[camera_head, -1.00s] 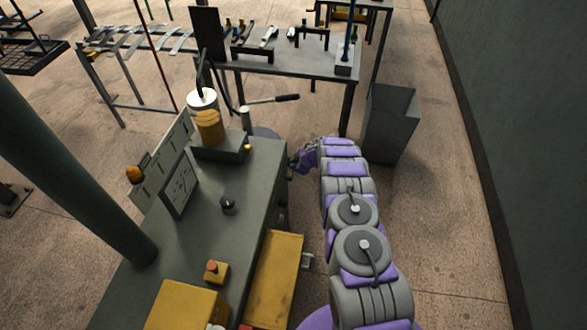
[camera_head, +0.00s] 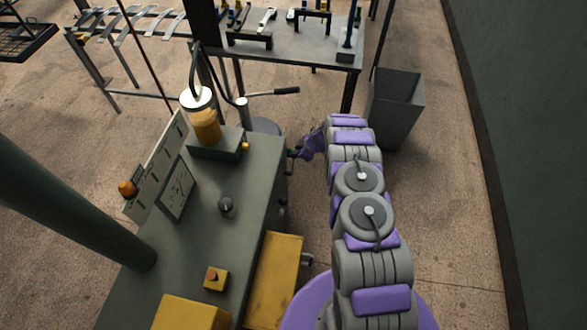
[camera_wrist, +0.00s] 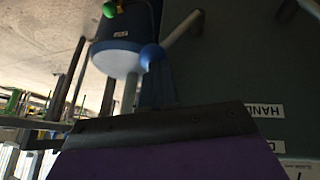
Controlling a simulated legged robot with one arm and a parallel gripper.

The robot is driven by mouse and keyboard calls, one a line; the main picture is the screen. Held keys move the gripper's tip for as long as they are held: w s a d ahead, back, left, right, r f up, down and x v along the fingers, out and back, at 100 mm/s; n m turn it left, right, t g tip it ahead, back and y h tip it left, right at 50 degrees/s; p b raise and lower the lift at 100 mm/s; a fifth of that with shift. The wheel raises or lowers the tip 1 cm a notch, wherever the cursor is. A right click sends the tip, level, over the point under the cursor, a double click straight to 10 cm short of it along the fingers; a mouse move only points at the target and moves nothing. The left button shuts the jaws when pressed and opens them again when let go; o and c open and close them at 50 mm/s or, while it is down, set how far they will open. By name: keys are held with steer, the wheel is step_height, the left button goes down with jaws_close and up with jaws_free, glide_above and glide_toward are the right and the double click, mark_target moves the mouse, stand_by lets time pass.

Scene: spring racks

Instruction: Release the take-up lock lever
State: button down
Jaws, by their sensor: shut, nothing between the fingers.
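My gripper (camera_head: 295,154) is at the right side of the green machine cabinet (camera_head: 250,190), near its far end. It is small and partly hidden there, and appears shut and empty. In the wrist view, a lever with a blue ball knob (camera_wrist: 152,57) stands in front of a dark blue cylinder (camera_wrist: 122,35). A green knob (camera_wrist: 109,10) shows above. I cannot tell which of these is the take-up lock lever, nor whether my gripper touches one. My dark wrist edge and purple wrist hide the lower wrist view.
A black-handled lever (camera_head: 272,92) sticks out beyond the cabinet's far end. A grey bin (camera_head: 395,108) stands to the right of my arm. A tool table (camera_head: 330,55) is behind. A yellow box (camera_head: 275,275) sits along the cabinet's near right side. Floor is open at right.

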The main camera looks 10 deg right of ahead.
steer(key=shift+w+d+f, duration=0.2)
steer(key=shift+w+d, duration=0.1)
steer(key=shift+d, duration=0.05)
steer(key=shift+a, duration=0.25)
steer(key=shift+s+r, duration=0.1)
